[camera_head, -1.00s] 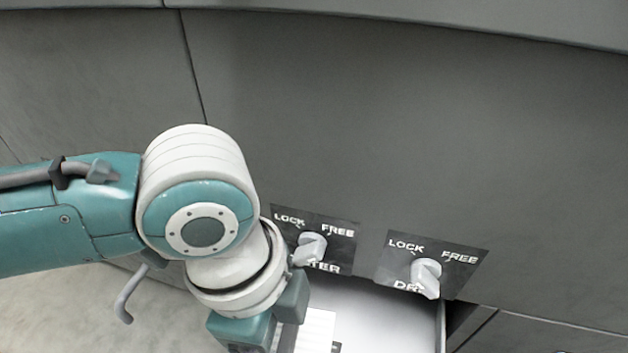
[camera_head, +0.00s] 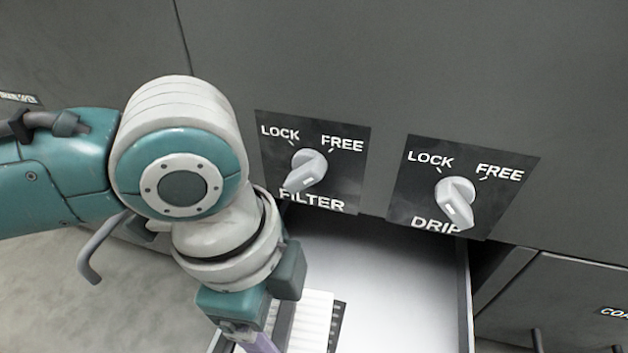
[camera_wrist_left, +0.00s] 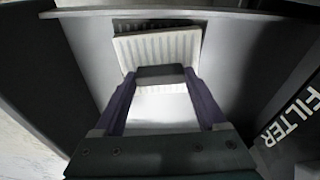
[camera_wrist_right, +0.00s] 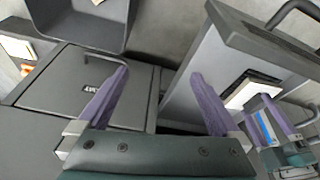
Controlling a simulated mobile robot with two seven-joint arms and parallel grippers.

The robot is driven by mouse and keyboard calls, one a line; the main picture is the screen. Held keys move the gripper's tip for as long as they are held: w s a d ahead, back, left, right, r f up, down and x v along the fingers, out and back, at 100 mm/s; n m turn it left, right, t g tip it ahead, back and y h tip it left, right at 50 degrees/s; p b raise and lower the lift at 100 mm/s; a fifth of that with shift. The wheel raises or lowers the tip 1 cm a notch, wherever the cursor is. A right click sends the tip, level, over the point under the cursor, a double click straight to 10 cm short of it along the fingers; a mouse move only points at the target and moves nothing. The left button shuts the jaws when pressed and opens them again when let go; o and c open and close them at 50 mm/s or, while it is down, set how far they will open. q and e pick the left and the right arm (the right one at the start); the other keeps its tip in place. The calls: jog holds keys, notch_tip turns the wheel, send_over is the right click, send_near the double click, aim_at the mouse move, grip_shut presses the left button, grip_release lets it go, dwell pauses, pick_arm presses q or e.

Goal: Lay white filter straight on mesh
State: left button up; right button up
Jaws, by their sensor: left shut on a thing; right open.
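The white ribbed filter (camera_head: 308,322) is in the open drawer (camera_head: 375,270), partly hidden by my left arm. In the left wrist view, the filter (camera_wrist_left: 160,48) lies a little turned against a dark mesh edge (camera_wrist_left: 128,84) showing beside it. The dark mesh (camera_head: 337,325) also shows along the filter's right side in the head view. My left gripper (camera_wrist_left: 160,75) is shut on the filter at a dark block between its fingers. Whether the filter rests flat on the mesh cannot be told. My right gripper (camera_wrist_right: 160,78) is open and empty, away from the drawer.
The FILTER knob (camera_head: 306,170) and DRIP knob (camera_head: 455,200) sit on the panel above the drawer. In the right wrist view, a closed grey cabinet front (camera_wrist_right: 85,90) lies below an open dark bin (camera_wrist_right: 75,15). The drawer's right side looks clear.

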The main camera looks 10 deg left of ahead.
pick_arm(q)
jog(key=shift+f, duration=0.6)
dwell(0.4)
jog(key=o, duration=1.3)
